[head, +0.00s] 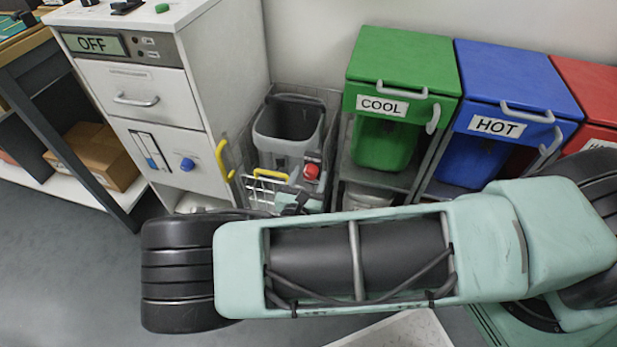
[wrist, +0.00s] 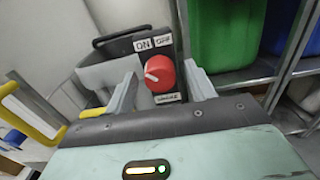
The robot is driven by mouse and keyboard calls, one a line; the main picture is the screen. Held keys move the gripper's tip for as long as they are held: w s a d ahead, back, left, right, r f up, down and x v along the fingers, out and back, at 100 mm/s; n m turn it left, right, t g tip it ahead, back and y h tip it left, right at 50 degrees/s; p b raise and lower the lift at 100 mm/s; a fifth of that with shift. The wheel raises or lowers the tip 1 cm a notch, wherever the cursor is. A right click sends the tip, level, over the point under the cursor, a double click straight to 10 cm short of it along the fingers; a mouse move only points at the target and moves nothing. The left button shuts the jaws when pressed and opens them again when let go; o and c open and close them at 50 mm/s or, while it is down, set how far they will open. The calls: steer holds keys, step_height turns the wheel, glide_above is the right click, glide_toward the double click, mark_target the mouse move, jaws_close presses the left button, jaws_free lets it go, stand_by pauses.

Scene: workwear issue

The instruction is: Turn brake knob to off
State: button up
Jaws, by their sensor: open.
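The brake knob is a red round knob (wrist: 162,76) on a dark upright panel (wrist: 122,45) in the wrist view. Its white pointer line is toward the left. An ON label (wrist: 144,44) and a second small label, apparently OFF (wrist: 163,40), sit above it, and a dim label (wrist: 167,98) sits below. In the head view the red knob (head: 311,171) is on the cart with the grey bin. My gripper (wrist: 162,68) is open, its fingers either side of the knob; I cannot tell whether they touch it. In the head view my gripper is mostly hidden by my arm.
The cart holds a grey bin (head: 288,135) and has a yellow handle (head: 223,158). A white cabinet with an OFF display (head: 92,44) stands left. Green COOL (head: 405,65), blue HOT (head: 515,85) and red bins stand right.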

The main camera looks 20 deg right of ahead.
steer(key=shift+c, duration=0.3)
steer(key=c, duration=0.9)
steer(key=shift+m+p, duration=0.3)
steer(key=m+p, duration=0.2)
steer(key=m, duration=0.1)
steer(key=shift+r+m, duration=0.15)
steer(key=shift+m, duration=0.25)
steer(key=m+p, duration=0.2)
steer(key=m, duration=0.2)
steer(key=shift+m+p, duration=0.3)
steer(key=shift+p, duration=0.05)
steer(key=m+p, duration=0.2)
steer(key=m, duration=0.2)
steer(key=shift+m+p, duration=0.55)
steer(key=shift+m, duration=1.95)
steer(key=shift+f, duration=0.2)
